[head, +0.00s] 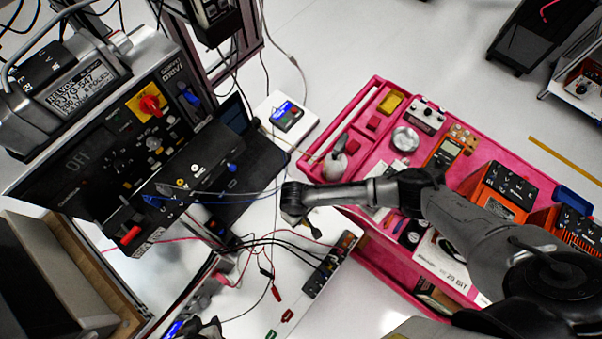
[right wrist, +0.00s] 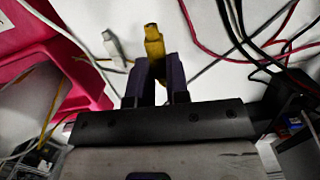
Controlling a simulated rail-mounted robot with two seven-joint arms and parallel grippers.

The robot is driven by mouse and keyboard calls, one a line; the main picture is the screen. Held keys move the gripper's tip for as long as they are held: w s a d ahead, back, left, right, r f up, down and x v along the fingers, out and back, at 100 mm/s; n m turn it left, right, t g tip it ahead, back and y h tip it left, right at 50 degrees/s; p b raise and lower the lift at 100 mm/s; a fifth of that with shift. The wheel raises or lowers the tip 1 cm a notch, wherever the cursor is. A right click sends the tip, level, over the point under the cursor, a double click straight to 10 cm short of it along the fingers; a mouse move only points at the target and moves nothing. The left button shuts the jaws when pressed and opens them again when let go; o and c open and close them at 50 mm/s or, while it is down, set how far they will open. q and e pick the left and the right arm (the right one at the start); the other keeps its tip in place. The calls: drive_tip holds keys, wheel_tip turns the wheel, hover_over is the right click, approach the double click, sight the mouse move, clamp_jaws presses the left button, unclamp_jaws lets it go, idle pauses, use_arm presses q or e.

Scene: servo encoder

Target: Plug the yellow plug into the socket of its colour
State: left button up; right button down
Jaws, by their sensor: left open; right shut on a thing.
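The yellow plug (right wrist: 154,42) is held upright in the right wrist view between the two dark fingers of my right gripper (right wrist: 155,72), which is shut on it. In the head view my right arm reaches in from the right, and its hand (head: 296,200) is over the white bench top, right of the dark servo unit. The plug's tip and the fingers are too small to make out there. Small coloured spots, one yellowish (head: 181,183), show on the dark unit's front (head: 205,155); I cannot tell which are sockets. My left gripper (head: 205,325) is open at the bottom edge, partly cut off.
A white plug (right wrist: 114,46) on a cable lies beside the yellow one. Black and red cables (head: 270,242) cross the bench toward a terminal strip (head: 328,265). A pink cart (head: 372,150) with instruments stands at the right. A small meter (head: 286,115) stands behind.

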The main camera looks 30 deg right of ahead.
drive_tip(key=w+d+r+m, duration=0.1)
drive_tip(key=w+r, duration=0.1)
drive_tip(key=r, duration=1)
drive_tip(key=w+d+r+m+g, duration=0.1)
drive_tip(key=w+d+r, duration=0.15)
drive_tip(key=r, duration=0.85)
drive_tip(key=w+d+r+m, duration=0.1)
drive_tip(key=w+r, duration=0.2)
drive_tip(key=r, duration=0.9)
drive_tip(key=s+a+f+n+t+y+p, duration=0.15)
drive_tip(key=a+y, duration=0.25)
drive_tip(key=a, duration=0.5)
drive_tip(key=a+f+n+y, duration=0.2)
drive_tip(key=a+n+y, duration=0.15)
drive_tip(key=a, duration=0.65)
drive_tip(key=w+a+r+n+t+y, duration=0.3)
drive_tip(key=r+y, duration=0.1)
drive_tip(key=w+a+r+n+t+y, duration=0.3)
drive_tip(key=w+a+n+t+y, duration=0.1)
drive_tip(key=shift+r, duration=0.35)
drive_tip(key=shift+w+d+f+n+t+y+b, duration=0.1)
drive_tip(key=shift+w+f+n+t+y+b, duration=0.15)
drive_tip(key=shift+f+b, duration=0.2)
drive_tip(key=shift+w+f+n+t+y+b, duration=0.1)
drive_tip(key=shift+f+n+t+b, duration=0.2)
drive_tip(key=shift+b, duration=0.25)
wheel_tip(320, 180, down, 2)
drive_tip(key=shift+f+b, duration=0.1)
drive_tip(key=shift+b, duration=0.9)
